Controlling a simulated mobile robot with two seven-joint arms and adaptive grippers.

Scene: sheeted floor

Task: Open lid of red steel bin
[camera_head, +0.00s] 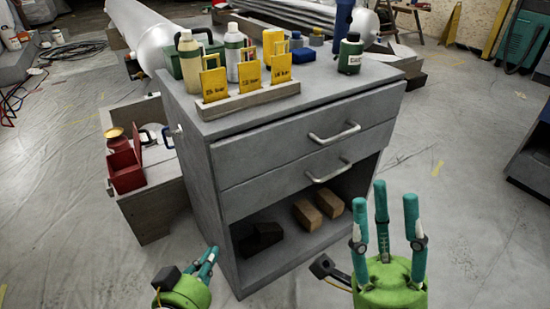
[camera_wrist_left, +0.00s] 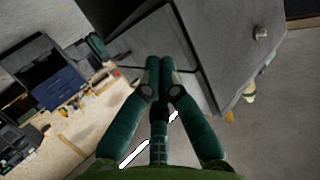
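The red steel bin (camera_head: 124,168) sits on a low grey-brown wooden unit left of the grey cabinet in the head view. A red panel stands up at its back right. I cannot tell whether this panel is its lid. My left gripper (camera_head: 211,257) is low in front of the cabinet's left side, right of and nearer than the bin, and apart from it. In the left wrist view its fingers (camera_wrist_left: 160,63) are drawn together with nothing visible between them. My right gripper (camera_head: 386,200) is open and empty, fingers up, right of the cabinet front.
The grey cabinet (camera_head: 270,160) has two drawer handles and an open lower shelf holding blocks (camera_head: 318,207). Bottles and yellow tags (camera_head: 215,84) stand on its top. Sheeted floor (camera_head: 60,190) is clear at left.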

